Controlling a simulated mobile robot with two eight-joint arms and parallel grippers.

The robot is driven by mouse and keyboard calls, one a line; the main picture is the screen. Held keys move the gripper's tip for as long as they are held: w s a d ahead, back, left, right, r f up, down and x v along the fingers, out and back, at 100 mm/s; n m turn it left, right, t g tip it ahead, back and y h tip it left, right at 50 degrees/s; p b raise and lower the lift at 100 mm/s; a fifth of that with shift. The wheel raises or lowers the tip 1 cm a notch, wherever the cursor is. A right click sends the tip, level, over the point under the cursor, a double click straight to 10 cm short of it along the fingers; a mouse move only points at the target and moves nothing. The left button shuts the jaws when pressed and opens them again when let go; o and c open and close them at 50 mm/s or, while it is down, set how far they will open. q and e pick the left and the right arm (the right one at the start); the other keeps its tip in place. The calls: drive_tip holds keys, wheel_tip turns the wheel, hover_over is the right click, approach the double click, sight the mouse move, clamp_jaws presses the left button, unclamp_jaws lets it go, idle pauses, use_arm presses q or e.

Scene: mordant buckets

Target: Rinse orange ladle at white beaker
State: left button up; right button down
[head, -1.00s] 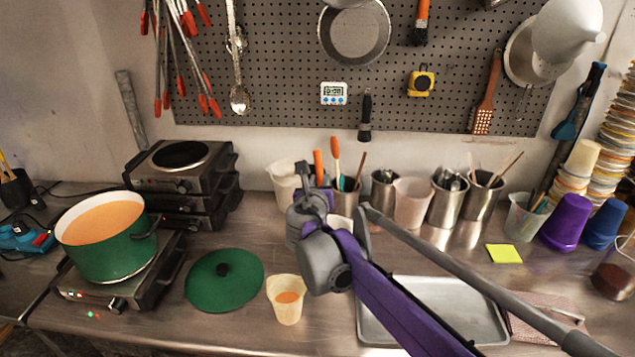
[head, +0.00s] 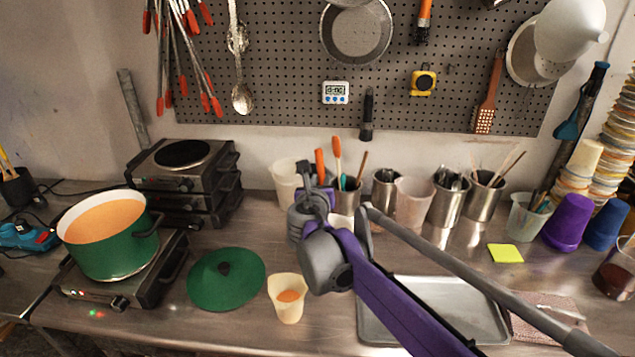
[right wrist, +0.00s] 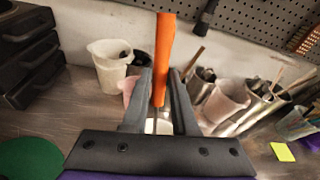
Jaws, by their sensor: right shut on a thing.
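My right gripper (head: 318,188) is at the back of the bench, in the middle of the head view. It is shut on the upright orange handle of the orange ladle (head: 320,161), which also shows between the fingers in the right wrist view (right wrist: 164,60). The ladle's lower end is hidden by the gripper. A white beaker (head: 284,180) stands just left of and behind the gripper, and shows at left in the right wrist view (right wrist: 108,72). I cannot tell whether the ladle touches it. My left gripper is not in view.
A cream cup (head: 287,308) with something orange inside stands in front, beside a green lid (head: 226,285). A green pot (head: 110,250) of orange liquid sits on a burner at left. Utensil cups (head: 447,203) line the back. A metal tray (head: 380,325) lies beneath my right arm.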

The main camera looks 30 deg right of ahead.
drive_tip(key=shift+s+a, duration=0.2)
drive_tip(key=shift+a, duration=0.5)
drive_tip(key=shift+d, duration=0.1)
drive_tip(key=shift+w+d, duration=0.2)
drive_tip(key=shift+d, duration=0.55)
drive_tip(key=shift+a, duration=0.1)
drive_tip(key=shift+s+a, duration=0.2)
drive_tip(key=shift+a, duration=0.55)
idle(0.3)
